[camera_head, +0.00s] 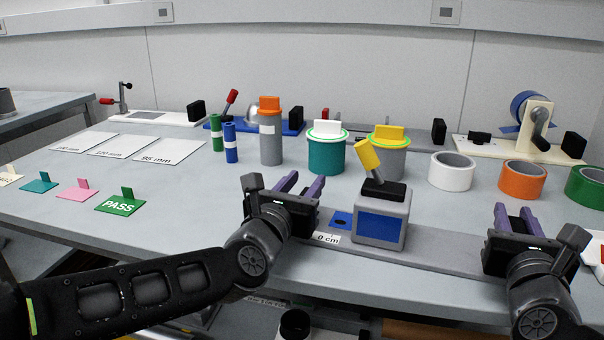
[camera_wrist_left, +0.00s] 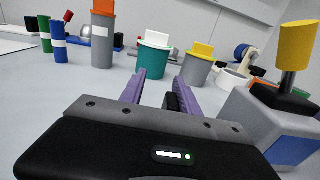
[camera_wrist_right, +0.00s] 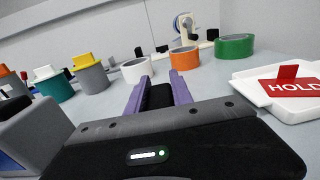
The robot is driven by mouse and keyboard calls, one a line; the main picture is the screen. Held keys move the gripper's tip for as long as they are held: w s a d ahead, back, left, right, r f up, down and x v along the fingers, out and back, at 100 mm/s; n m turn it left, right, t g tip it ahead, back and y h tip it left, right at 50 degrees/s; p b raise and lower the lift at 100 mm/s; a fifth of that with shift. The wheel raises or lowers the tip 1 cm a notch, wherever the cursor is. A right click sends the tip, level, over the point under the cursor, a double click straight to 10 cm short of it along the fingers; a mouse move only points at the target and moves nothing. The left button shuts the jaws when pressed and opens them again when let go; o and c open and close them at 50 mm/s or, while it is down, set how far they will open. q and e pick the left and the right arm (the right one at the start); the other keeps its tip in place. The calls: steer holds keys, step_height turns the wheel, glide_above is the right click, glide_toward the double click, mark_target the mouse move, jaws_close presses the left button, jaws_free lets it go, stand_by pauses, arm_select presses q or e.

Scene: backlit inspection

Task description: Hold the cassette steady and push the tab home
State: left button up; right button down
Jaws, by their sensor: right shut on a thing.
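No part is clearly marked as the cassette or tab. A grey box (camera_head: 381,220) with a blue front panel, black top and tilted yellow handle (camera_head: 367,159) stands on a grey strip between my grippers; it also shows at the right of the left wrist view (camera_wrist_left: 270,125). My left gripper (camera_head: 299,184) is left of the box, fingers apart, with nothing seen held. My right gripper (camera_head: 514,216) is right of the box and apart from it. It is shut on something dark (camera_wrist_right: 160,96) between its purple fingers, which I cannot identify.
A blue pad (camera_head: 342,220) and a "0 cm" label (camera_head: 326,239) lie left of the box. Behind stand a teal canister (camera_head: 326,156), a grey canister (camera_head: 392,163) and tape rolls (camera_head: 452,172). A red HOLD card (camera_wrist_right: 293,88) sits in a white tray at right.

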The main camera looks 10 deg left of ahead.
arm_select(q)
steer(key=shift+w+a, duration=0.1)
steer(key=shift+a, duration=1.15)
steer(key=shift+s+a, duration=0.2)
steer(key=shift+s, duration=0.5)
steer(key=s, duration=0.7)
steer(key=s+a, duration=0.1)
steer(key=s, duration=0.3)
steer(key=shift+a, duration=0.1)
steer(key=a+y, duration=0.1)
steer(key=a, duration=0.1)
steer(key=w+a+y, duration=0.1)
steer(key=a, duration=0.1)
steer(key=w+a+y, duration=0.1)
steer(key=a, duration=0.2)
steer(key=shift+w+a+r, duration=0.1)
steer(key=shift+w+r, duration=0.15)
steer(key=shift+r, duration=0.15)
steer(key=a+y, duration=0.1)
steer(key=a, duration=0.2)
steer(key=a+g+y, duration=0.1)
steer(key=a+y, duration=0.1)
steer(key=a, duration=0.1)
steer(key=a+y, duration=0.1)
steer(key=a, duration=0.2)
steer(key=shift+w+a+r+g, duration=0.1)
steer(key=shift+w+r+g, duration=0.2)
steer(key=shift+w, duration=0.1)
steer(key=shift+a+y, duration=0.3)
steer(key=shift+a, duration=0.3)
